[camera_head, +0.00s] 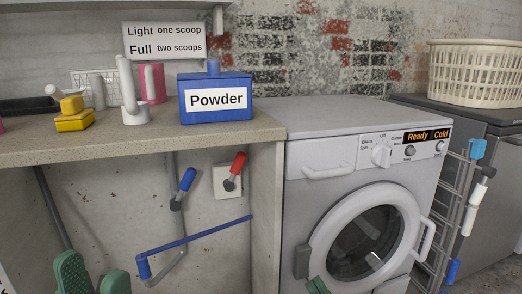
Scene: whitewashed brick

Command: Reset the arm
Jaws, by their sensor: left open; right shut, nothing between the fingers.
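My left gripper (93,279) shows at the bottom left as two green fingers standing apart, with nothing seen between them. It is in front of the open space under the counter. My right gripper (318,286) shows only as green fingertips at the bottom edge, in front of the washing machine's lower front. It is shut and holds nothing visible. The rest of both grippers and both arms are out of frame.
The washing machine (325,155) has its round door (327,225) shut. The counter (225,135) holds a blue Powder box (190,110). A blue pipe (205,234) runs below. A rack (432,220) stands right of the machine. A basket (475,75) sits at far right.

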